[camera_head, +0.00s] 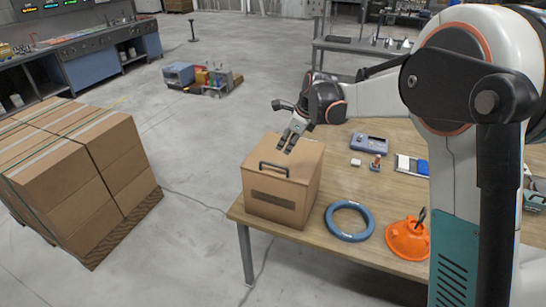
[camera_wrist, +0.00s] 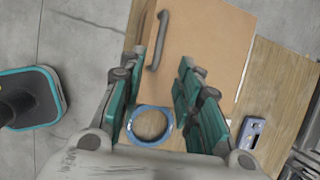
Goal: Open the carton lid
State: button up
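The cardboard carton (camera_head: 272,212) stands upright on the near left corner of the wooden table. Its lid (camera_head: 300,163) lies flat and closed, with a dark bar handle (camera_head: 273,169) near the front edge. My gripper (camera_head: 287,147) is above the lid, behind the handle, pointing down. In the wrist view, the lid (camera_wrist: 208,45) fills the upper middle. The handle (camera_wrist: 158,40) shows beyond the left fingers, near the lid's left edge. My gripper (camera_wrist: 163,68) is open there, with its teal fingers well apart and nothing between them. The handle appears untouched.
A blue ring (camera_head: 331,222) and an orange hood-shaped item (camera_head: 405,241) lie right of the carton. A grey-blue device (camera_head: 369,142) and small parts lie farther back. Strapped boxes (camera_head: 85,165) stand on the floor at left.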

aim_at(276, 166)
jog(key=x, duration=1.3)
jog(key=shift+d+f+b, duration=0.1)
jog(key=shift+b, duration=0.3)
grip_shut()
